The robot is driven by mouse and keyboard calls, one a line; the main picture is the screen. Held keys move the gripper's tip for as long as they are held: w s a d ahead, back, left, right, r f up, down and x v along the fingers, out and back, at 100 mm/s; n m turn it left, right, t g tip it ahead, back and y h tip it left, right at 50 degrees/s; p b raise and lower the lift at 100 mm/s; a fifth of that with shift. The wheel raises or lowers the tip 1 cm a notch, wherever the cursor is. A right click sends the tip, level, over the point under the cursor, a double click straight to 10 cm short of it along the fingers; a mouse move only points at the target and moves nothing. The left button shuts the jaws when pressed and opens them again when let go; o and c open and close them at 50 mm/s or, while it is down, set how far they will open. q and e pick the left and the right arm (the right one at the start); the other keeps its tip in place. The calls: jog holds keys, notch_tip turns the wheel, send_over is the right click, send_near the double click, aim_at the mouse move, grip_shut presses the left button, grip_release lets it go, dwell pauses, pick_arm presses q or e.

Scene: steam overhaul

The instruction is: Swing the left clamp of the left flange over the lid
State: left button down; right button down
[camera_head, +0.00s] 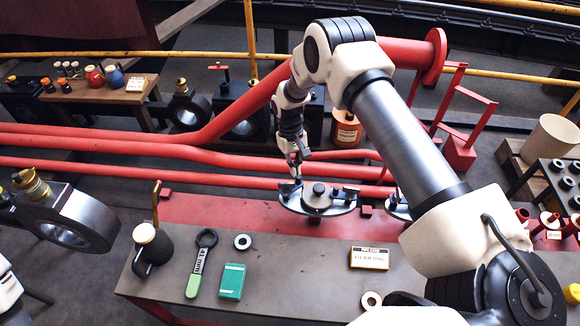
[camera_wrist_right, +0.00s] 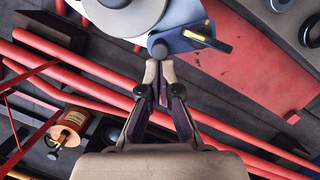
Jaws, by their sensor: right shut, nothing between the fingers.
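The left flange (camera_head: 318,210) stands on the red strip at the back of the bench, with a round grey lid (camera_head: 322,190) and a dark knob on it. In the wrist view the lid (camera_wrist_right: 185,12) fills the top middle. My right gripper (camera_head: 296,176) is shut and empty at the lid's left edge. In the wrist view its fingertips (camera_wrist_right: 158,72) are together just below a dark round knob (camera_wrist_right: 158,48) at the lid's edge; contact is unclear. A dark bar with a yellow edge (camera_wrist_right: 207,40) lies beside that knob. The left clamp's angle cannot be told.
A second flange (camera_head: 399,206) is partly hidden behind my right arm. Red pipes (camera_head: 200,153) run behind the bench. A 41 mm wrench (camera_head: 201,262), a green box (camera_head: 232,281) and an oil can (camera_head: 150,245) are on the bench front. An orange canister (camera_head: 346,130) stands behind.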

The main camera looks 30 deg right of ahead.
jog(key=s+m, duration=0.1)
jog(key=m+p, duration=0.1)
jog(key=m, duration=0.1)
jog(key=shift+s+d+r+m+y, duration=0.1)
jog(key=shift+s+d+m+y, duration=0.2)
jog(key=shift+s+d+y, duration=0.1)
jog(key=shift+s+m+t+y+p, duration=0.25)
jog(key=shift+s+m+p, duration=0.25)
jog(key=shift+m, duration=0.65)
jog(key=shift+s+m+t+y+p, duration=0.2)
jog(key=shift+s+m+p, duration=0.25)
jog(key=shift+m, duration=0.7)
jog(key=shift+s, duration=0.1)
jog(key=v, duration=1.1)
jog(key=shift+r, duration=0.35)
jog(key=shift+d, duration=0.1)
